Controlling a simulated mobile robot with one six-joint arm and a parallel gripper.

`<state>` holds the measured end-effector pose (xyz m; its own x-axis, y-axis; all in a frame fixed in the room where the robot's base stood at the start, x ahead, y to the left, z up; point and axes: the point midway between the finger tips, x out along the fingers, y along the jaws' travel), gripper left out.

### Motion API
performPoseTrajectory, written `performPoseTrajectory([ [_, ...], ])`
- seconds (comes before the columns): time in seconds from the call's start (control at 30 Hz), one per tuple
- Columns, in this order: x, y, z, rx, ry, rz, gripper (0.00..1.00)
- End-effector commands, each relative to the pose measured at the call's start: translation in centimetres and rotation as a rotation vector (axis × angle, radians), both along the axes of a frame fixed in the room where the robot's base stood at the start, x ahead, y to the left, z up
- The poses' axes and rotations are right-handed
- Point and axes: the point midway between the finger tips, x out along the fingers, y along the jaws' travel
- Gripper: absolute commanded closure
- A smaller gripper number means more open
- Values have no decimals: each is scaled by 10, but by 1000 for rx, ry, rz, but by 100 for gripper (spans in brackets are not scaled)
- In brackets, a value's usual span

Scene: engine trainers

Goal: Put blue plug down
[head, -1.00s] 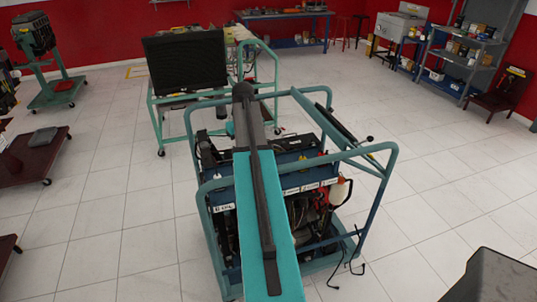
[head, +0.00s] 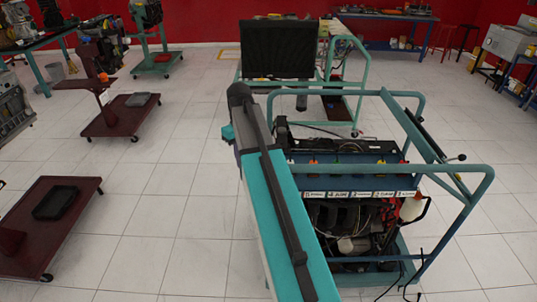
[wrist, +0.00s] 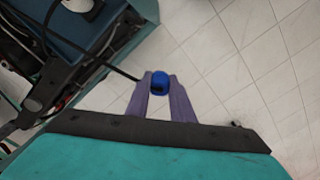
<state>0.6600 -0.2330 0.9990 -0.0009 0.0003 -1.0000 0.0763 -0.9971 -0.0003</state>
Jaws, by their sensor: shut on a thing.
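The blue plug (wrist: 159,79) shows in the wrist view between the tips of my gripper's two purple fingers (wrist: 160,88). My gripper is shut on it. Tiled floor shows behind and around the plug, and it appears clear of any surface. In the head view my own arm hides the gripper and the plug.
The engine trainer (head: 370,197) with its teal tube frame stands right of my arm; several small coloured pieces line its blue panel (head: 395,172). Its edge shows at upper left in the wrist view. Maroon stands (head: 72,190) are at left. Floor between is clear.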

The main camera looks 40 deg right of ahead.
Motion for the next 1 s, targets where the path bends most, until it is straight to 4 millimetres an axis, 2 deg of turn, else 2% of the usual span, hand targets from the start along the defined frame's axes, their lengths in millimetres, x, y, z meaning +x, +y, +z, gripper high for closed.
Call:
performPoseTrajectory([
  [0.03, 4, 19, -4, 0, 0, 33, 100],
  [0.1, 9, 40, -6, 0, 0, 72, 100],
  [0.33, 18, 113, -14, 0, -1, 201, 100],
  [0.6, 20, 192, -23, -1, -1, 346, 100],
  [0.8, 18, 227, -26, -1, -1, 409, 100],
  [1.0, 17, 236, -26, -1, -1, 425, 100],
])
